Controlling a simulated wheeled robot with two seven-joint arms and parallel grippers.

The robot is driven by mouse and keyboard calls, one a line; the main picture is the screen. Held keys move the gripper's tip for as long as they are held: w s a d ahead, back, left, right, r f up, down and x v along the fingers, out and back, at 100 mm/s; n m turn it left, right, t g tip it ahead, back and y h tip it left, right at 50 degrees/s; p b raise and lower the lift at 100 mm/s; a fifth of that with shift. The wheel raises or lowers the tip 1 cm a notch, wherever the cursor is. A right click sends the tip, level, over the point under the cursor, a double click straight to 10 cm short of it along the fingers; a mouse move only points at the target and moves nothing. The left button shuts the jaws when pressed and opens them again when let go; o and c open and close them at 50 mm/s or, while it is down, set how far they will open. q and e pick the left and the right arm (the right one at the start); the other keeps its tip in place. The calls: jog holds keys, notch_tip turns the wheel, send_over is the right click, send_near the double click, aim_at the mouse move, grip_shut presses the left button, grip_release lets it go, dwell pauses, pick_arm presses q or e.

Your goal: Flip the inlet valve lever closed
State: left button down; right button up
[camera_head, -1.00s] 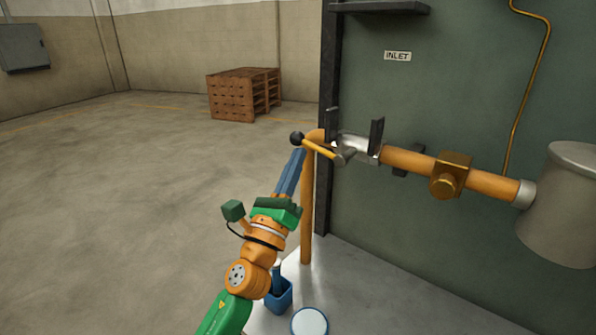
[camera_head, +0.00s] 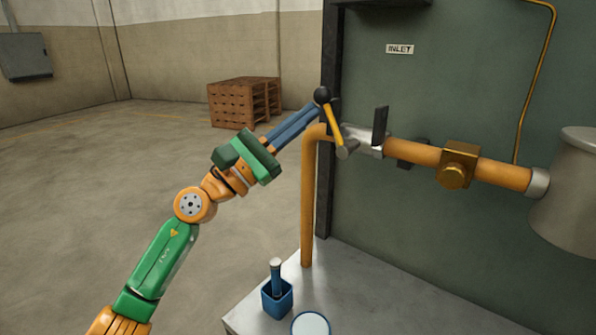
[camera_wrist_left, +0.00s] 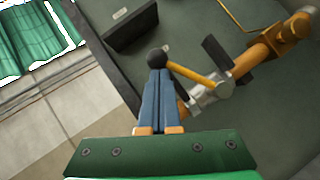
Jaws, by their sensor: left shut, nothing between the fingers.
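The inlet valve lever (camera_head: 332,124) is a yellow rod with a black ball knob (camera_head: 322,95). It rises steeply from the grey valve body (camera_head: 362,140), leaning up and to the left. In the left wrist view the lever (camera_wrist_left: 193,74) also shows with its knob (camera_wrist_left: 158,58). My left gripper (camera_head: 318,108) is shut with nothing between its blue fingers, and its fingertips are at the knob, just below and left of it. I cannot tell whether they touch. In the left wrist view the fingertips (camera_wrist_left: 158,72) overlap the knob's lower edge. My right gripper is not in view.
An orange pipe (camera_head: 308,205) bends down to a grey surface (camera_head: 330,285) holding a blue cup (camera_head: 277,297). A dark fin (camera_head: 380,124) and a brass block (camera_head: 458,164) sit along the pipe. The INLET label (camera_head: 399,49) is on the green wall.

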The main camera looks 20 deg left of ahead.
pick_arm(q)
jog(key=m+g, duration=0.1)
jog(key=m, duration=0.1)
jog(key=d+r+m+g+h, duration=0.1)
jog(key=shift+s+d+r+m, duration=0.1)
jog(key=shift+s+m, duration=0.1)
jog(key=shift+m, duration=0.2)
jog(key=shift+s+d+r+m+g, duration=0.2)
jog(key=shift+d+m+g, duration=0.25)
jog(key=shift+m+g, duration=0.35)
jog(key=shift+s+d+r+m+g, duration=0.1)
jog(key=shift+d+r+m+g, duration=0.25)
jog(key=shift+m+g, duration=0.45)
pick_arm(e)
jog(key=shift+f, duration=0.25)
pick_arm(q)
jog(key=shift+d+m, duration=0.1)
jog(key=shift+m, duration=0.2)
jog(key=shift+f, duration=0.15)
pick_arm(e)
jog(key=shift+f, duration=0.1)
